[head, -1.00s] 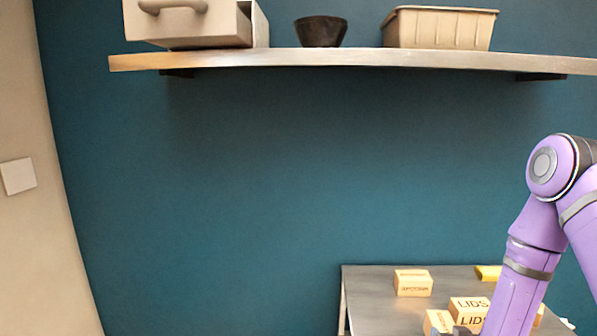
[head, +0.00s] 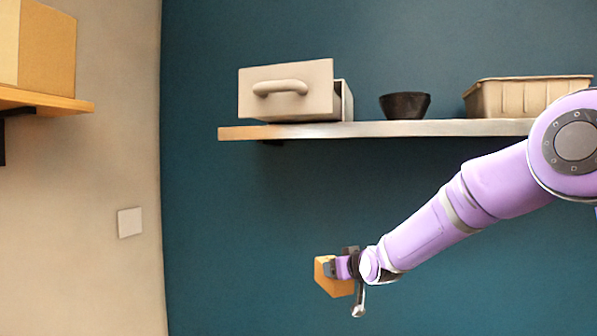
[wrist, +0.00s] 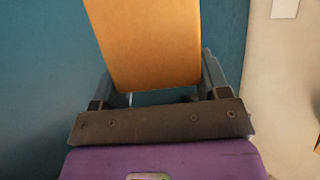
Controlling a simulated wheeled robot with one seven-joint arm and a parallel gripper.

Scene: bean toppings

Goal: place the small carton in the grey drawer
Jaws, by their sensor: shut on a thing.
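The small carton (head: 333,284), a tan-orange box, is held up in the air below the shelf in the head view. My gripper (head: 336,267) is shut on it. In the wrist view the carton (wrist: 150,40) fills the space between the fingers of my gripper (wrist: 160,85). The grey drawer (head: 288,90) is in a small cabinet at the left of the wall shelf, with a curved handle on its front. The drawer front stands out from the cabinet, so it is partly open. Its inside is hidden from this low angle. The carton is below the drawer and apart from it.
The wall shelf (head: 390,129) also bears a dark bowl (head: 404,105) and a beige bin (head: 530,98) right of the drawer. At the far left, a wooden shelf (head: 45,101) holds a large box (head: 45,45).

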